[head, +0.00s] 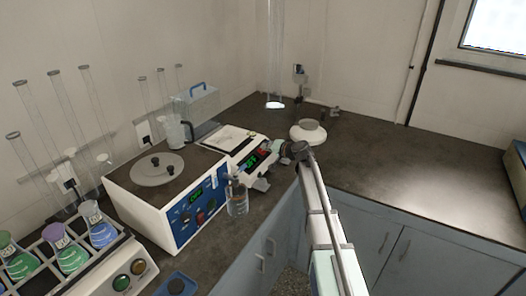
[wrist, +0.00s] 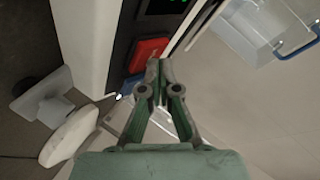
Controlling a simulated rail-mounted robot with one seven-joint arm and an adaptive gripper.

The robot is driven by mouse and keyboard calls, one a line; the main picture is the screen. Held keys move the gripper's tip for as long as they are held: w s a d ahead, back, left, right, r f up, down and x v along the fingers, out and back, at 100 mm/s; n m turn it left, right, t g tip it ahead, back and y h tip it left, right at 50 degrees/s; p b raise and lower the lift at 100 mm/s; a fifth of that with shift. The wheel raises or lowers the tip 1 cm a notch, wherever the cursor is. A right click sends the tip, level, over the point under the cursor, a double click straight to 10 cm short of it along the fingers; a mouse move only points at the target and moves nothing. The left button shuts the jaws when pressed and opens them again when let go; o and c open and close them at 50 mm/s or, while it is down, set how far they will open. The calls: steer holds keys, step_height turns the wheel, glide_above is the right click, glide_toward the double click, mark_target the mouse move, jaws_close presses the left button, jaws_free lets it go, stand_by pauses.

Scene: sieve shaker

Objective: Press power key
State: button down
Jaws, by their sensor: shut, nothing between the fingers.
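A white instrument (head: 234,139) with a dark front panel and a green-lit display (head: 253,161) stands on the bench. In the wrist view a red key (wrist: 148,52) sits on that dark panel below the display, with a blue key (wrist: 131,84) beside it. No label is readable, so I cannot tell which key is the power key. My gripper (wrist: 158,66) is shut and empty, its tips pointing at the panel and appearing right beside the red key. Contact cannot be told. In the head view my gripper (head: 277,149) is close to the panel's right end, its tips partly hidden.
A white and blue box instrument (head: 170,203) stands to the left, with a glass beaker (head: 237,203) in front. A flask rack (head: 86,262) is at lower left. The right bench (head: 430,155) is clear.

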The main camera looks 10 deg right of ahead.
steer(key=shift+r, duration=0.1)
stand_by(0.3)
steer(key=shift+s+d+r, duration=0.2)
steer(key=shift+r, duration=0.3)
steer(key=shift+r, duration=0.15)
steer(key=shift+s+d+r+p, duration=0.25)
steer(key=shift+d+r, duration=0.1)
steer(key=shift+r, duration=0.5)
steer(key=shift+s+d+r+p, duration=0.2)
steer(key=shift+s+d+r, duration=0.15)
steer(key=shift+r, duration=0.5)
steer(key=shift+s+d+r+p, duration=0.2)
steer(key=shift+d+r, duration=0.15)
steer(key=shift+r, duration=0.5)
